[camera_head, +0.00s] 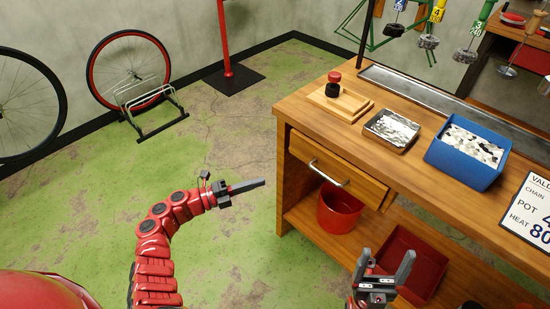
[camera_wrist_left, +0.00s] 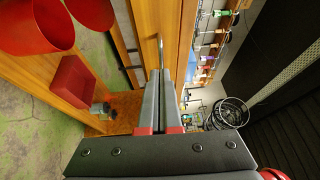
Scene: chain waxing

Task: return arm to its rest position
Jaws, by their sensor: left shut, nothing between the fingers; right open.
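My left gripper (camera_head: 246,186) is in the head view, over open floor left of the wooden workbench (camera_head: 283,180). Its fingers are together with nothing between them. In the left wrist view the two dark fingers of the left gripper (camera_wrist_left: 158,75) lie side by side, pointing at the bench's drawer side. My right gripper (camera_head: 388,266) is low in the head view, in front of the bench's lower shelf. Its two fingers stand apart and empty.
The drawer (camera_head: 335,168) with a metal handle looks shut. A red bucket (camera_head: 338,207) and red bin (camera_head: 415,262) are on the lower shelf. A wooden block, metal tray (camera_head: 391,131) and blue box (camera_head: 468,153) stand on top. Green floor (camera_head: 240,130) is free left of the bench.

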